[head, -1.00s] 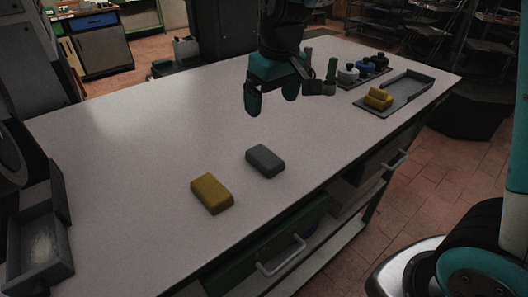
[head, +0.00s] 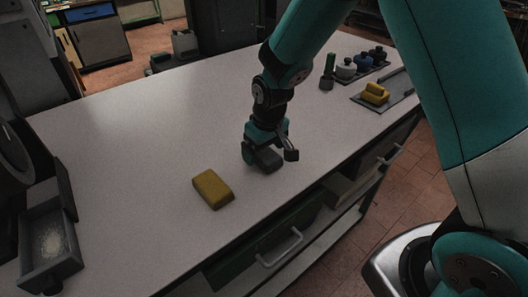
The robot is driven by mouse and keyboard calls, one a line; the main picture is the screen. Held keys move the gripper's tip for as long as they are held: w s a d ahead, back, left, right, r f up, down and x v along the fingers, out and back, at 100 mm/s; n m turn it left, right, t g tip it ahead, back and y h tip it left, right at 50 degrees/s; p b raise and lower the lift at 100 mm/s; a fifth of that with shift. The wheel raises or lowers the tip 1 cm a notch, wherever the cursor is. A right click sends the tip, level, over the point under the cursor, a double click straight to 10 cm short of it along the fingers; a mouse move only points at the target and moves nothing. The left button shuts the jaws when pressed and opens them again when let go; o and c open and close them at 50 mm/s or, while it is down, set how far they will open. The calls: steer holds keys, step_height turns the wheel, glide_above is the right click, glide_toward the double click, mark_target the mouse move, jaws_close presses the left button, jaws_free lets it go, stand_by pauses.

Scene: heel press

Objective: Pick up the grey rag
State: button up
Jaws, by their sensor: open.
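The grey rag (head: 268,160) is a small block-like pad on the white table. My gripper (head: 262,158) is right over it, low, with its fingers down around or beside the rag; I cannot tell whether they touch it. The gripper is open. It hides part of the rag. A yellow rag (head: 213,189) of similar shape lies on the table to the left and nearer, apart from the gripper.
A grey tray (head: 398,95) with yellow pieces (head: 375,93) lies at the right end. A grey open box (head: 50,245) is at the left. The table's left middle is clear.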

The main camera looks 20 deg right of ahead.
steer(key=shift+w+f, duration=0.15)
steer(key=shift+f, duration=0.7)
steer(key=c, duration=1)
steer(key=shift+r, duration=0.1)
